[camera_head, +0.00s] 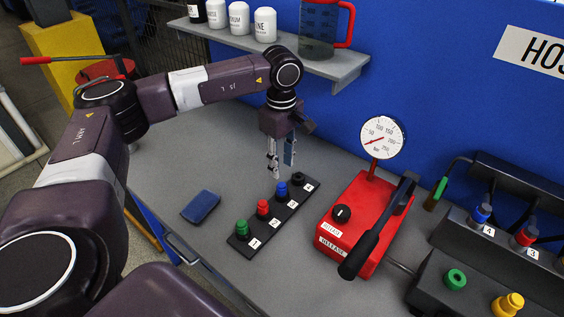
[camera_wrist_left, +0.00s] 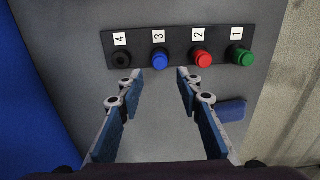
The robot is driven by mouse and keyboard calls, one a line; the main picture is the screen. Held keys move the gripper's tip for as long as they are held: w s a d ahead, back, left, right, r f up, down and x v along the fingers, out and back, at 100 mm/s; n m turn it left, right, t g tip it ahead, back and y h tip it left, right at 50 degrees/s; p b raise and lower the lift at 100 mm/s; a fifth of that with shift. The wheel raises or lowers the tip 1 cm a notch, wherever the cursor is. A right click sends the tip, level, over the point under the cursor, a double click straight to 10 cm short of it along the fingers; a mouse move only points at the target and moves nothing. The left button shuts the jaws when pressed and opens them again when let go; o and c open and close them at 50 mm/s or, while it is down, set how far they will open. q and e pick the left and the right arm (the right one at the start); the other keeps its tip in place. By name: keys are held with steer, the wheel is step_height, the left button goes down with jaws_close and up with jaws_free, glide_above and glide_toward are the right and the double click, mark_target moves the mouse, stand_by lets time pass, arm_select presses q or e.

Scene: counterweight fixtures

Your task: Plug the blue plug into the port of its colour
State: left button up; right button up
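A blue fitting with a dark cable (camera_head: 482,213) stands on the dark rack at the right of the head view. A black strip (camera_head: 267,222) on the counter holds a row of upright coloured fittings; its blue one (camera_head: 281,189) is by label 3 and also shows in the wrist view (camera_wrist_left: 160,60). I cannot tell which blue fitting is the plug and which the port. My left gripper (camera_head: 282,171) points down above the counter, beyond the strip. Its fingers are apart and empty in the wrist view (camera_wrist_left: 158,78). My right gripper is not in view.
Green (camera_head: 242,228), red (camera_head: 263,208) and black (camera_head: 299,178) fittings share the strip. A blue block (camera_head: 201,206) lies left of it. A red gauge pump (camera_head: 352,225) with a black lever stands right. A grey shelf (camera_head: 340,68) with bottles and a jug overhangs the back.

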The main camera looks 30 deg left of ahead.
mark_target(282, 185)
arm_select(q)
step_height(282, 185, down, 9)
steer(key=b, duration=0.5)
steer(key=shift+b, duration=0.3)
jaws_close()
